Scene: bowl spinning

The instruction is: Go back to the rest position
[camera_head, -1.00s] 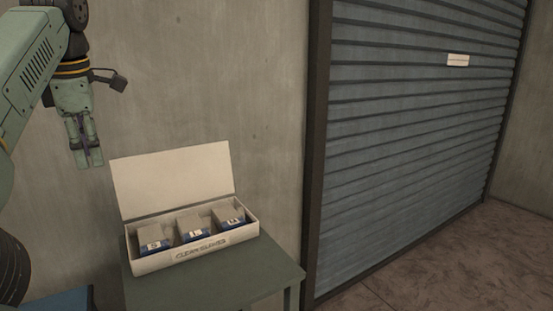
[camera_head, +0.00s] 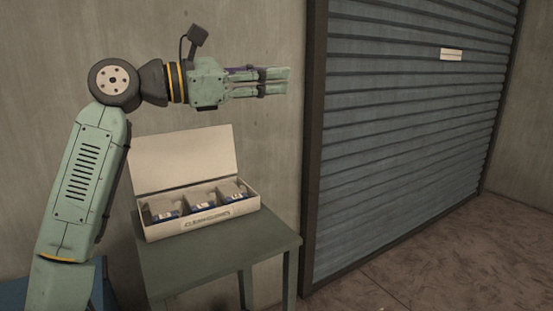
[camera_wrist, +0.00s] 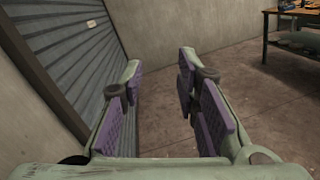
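My gripper (camera_head: 279,80) is raised in the head view and points level to the right, above and to the right of an open white box. In the wrist view my gripper (camera_wrist: 158,75) shows its purple-padded fingers apart, with bare wall and floor between them, so it is open and empty. My arm reaches up from the lower left and bends at the top. Nothing touches the fingers.
The white box (camera_head: 207,225), lid up, stands on a green table (camera_head: 220,255) with three blue-grey packs inside. A blue-grey roller shutter (camera_head: 410,130) is to the right. A workbench (camera_wrist: 296,35) shows at the upper right of the wrist view. Brown floor (camera_wrist: 235,80) is clear.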

